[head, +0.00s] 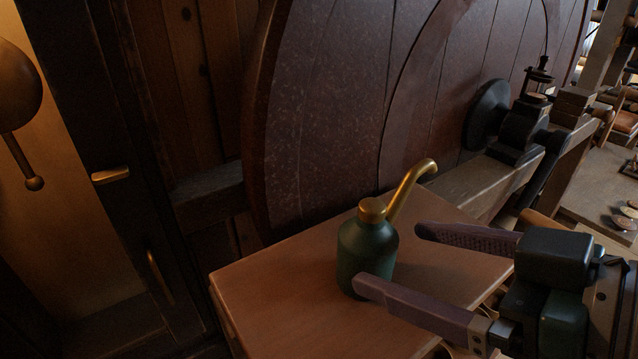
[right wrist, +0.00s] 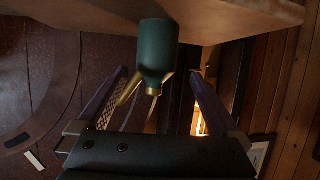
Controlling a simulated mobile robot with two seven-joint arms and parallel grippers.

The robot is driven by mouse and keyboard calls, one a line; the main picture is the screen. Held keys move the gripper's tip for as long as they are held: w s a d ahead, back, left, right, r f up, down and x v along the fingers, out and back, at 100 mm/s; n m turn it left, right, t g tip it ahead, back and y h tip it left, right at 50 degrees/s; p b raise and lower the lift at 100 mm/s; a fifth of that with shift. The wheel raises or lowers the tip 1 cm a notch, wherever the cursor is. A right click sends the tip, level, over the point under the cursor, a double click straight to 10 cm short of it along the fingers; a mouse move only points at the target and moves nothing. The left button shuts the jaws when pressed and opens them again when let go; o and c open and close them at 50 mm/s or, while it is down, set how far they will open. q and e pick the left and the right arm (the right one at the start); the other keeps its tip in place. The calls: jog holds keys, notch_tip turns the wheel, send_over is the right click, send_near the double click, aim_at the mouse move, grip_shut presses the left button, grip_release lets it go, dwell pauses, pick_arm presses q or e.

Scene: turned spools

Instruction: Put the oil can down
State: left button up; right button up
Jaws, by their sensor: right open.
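The oil can (head: 362,246) is a dark green bottle with a brass cap and a bent brass spout that leans up to the right. It stands upright on a wooden table top (head: 285,279). My right gripper (head: 387,256) is open, with its two purple fingers spread and their tips close to the can's right side. In the head view the near fingertip overlaps the can's lower edge. In the right wrist view the can (right wrist: 157,50) shows beyond the open fingers (right wrist: 160,72), with the table surface at the top. My left gripper is not in view.
A large dark wooden wheel (head: 330,110) rises right behind the table. A lathe-like bench with black metal parts (head: 522,125) extends to the back right. A dark door frame with a brass handle (head: 110,175) is at left. The table's front left is clear.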

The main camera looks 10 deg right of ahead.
aim_at(390, 249)
jog(key=x, duration=0.3)
jog(key=shift+w, duration=0.3)
jog(key=shift+x, duration=2.75)
jog(key=shift+d+r, duration=0.1)
jog(key=shift+r, duration=0.05)
jog(key=shift+c, duration=0.4)
grip_shut()
